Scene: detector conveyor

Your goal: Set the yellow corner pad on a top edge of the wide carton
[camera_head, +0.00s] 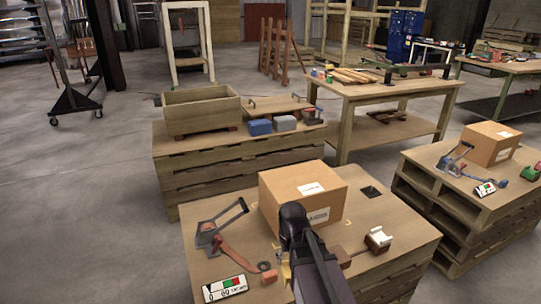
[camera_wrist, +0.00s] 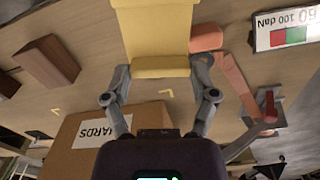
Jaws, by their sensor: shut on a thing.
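The near brown carton (camera_head: 278,206), which I take for the wide one, stands on the front pallet stack. It has white labels on its top and one side. My arm hides part of its front. In the wrist view the carton (camera_wrist: 65,145) is at the lower left, under my gripper. My gripper (camera_wrist: 160,72) is shut on the yellow corner pad (camera_wrist: 155,32), whose folded lip lies between the fingertips. The pad is in front of the carton, apart from its top edges. In the head view only a sliver of the pad (camera_head: 286,272) shows beside my dark gripper.
The front pallet stack (camera_head: 370,215) also holds a strapping tool (camera_head: 215,232), a tension gauge card (camera_head: 225,288), a salmon block (camera_head: 268,277) and brown wooden blocks (camera_head: 341,256). A smaller-looking carton (camera_head: 488,145) stands on the right stack.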

